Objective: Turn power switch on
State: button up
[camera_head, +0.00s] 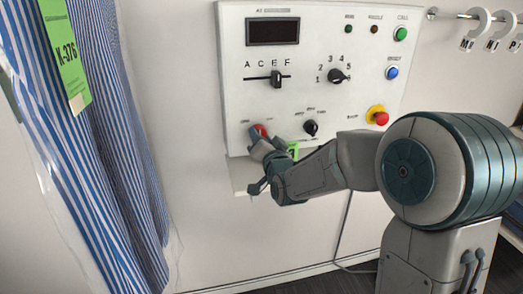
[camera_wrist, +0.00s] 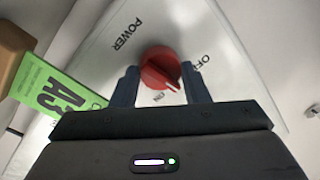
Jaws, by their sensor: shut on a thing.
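The power switch is a round red knob (camera_wrist: 160,63) on a white panel, with the words POWER, ON and OFF printed around it. In the head view the red knob (camera_head: 261,129) is at the panel's lower left, partly hidden by my gripper (camera_head: 264,142).
The control panel (camera_head: 225,60) carries a slider (camera_head: 277,78), black dials (camera_head: 336,76), coloured buttons and a red emergency button (camera_head: 381,118). A green tag (camera_wrist: 50,92) is close left of my gripper.

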jog(key=shift+a+m+t+h+b, duration=0.1)
jog(key=shift+m+t+h+b, duration=0.15)
jog(key=shift+m+b, duration=2.15)
jog(key=shift+m+t+h+b, duration=0.15)
jog(key=shift+m+h+b, duration=0.2)
jog(key=shift+m+b, duration=2.05)
jog(key=shift+m+p, duration=0.55)
jog(key=shift+m, duration=0.25)
jog(key=o, duration=1)
jog(key=shift+c, duration=0.2)
jog(key=shift+s, duration=0.15)
jog(key=v, duration=1.3)
jog(key=shift+s, duration=0.3)
